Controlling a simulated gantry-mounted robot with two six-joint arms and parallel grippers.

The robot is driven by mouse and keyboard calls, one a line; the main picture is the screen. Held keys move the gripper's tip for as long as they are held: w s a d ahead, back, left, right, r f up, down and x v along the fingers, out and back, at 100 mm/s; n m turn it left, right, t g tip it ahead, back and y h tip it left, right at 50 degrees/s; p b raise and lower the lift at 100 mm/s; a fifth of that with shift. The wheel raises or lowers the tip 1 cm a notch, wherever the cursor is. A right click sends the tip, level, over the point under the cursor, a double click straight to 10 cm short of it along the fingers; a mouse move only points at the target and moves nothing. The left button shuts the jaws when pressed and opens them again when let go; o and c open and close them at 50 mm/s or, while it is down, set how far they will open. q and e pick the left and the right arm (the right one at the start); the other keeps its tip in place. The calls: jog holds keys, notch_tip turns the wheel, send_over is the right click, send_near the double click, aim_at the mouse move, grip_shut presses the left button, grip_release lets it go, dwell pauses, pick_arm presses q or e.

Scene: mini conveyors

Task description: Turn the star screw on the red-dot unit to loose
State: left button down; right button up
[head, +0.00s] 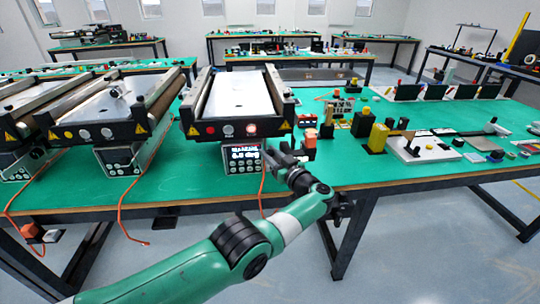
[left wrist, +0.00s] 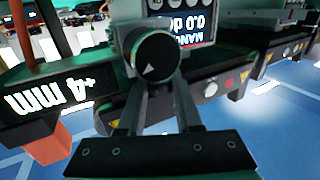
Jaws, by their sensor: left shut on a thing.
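The red-dot unit is the small conveyor (head: 237,96) in the middle of the head view, with a red dot (head: 210,130) on its black front bar. Its lit display (head: 243,154) hangs below; part of a display (left wrist: 190,28) also shows in the left wrist view, upside down. My left gripper (head: 273,153) is at the front right corner of this unit. In the left wrist view, its fingers (left wrist: 161,95) are shut on a round black knob (left wrist: 152,57) with a white pointer mark, seemingly the star screw. The knob is hidden in the head view. My right gripper is not in view.
A black plate marked "+4 mm" (left wrist: 45,92) is beside the knob. Two similar conveyors stand left, including one nearby (head: 110,110). An orange cable (head: 262,190) hangs near my gripper. Small parts and a yellow block (head: 377,137) stand on the green table to the right.

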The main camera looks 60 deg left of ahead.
aim_at(273, 154)
pick_arm(q)
jog(key=c, duration=0.6)
grip_release()
jog(key=d+p, duration=0.2)
jog(key=d, duration=0.1)
jog(key=shift+w+r, duration=0.2)
jog(key=shift+r, duration=0.1)
jog(key=d, duration=0.8)
jog(key=shift+w+d+f+p, duration=0.3)
jog(key=shift+p, duration=0.15)
jog(key=shift+r, duration=0.1)
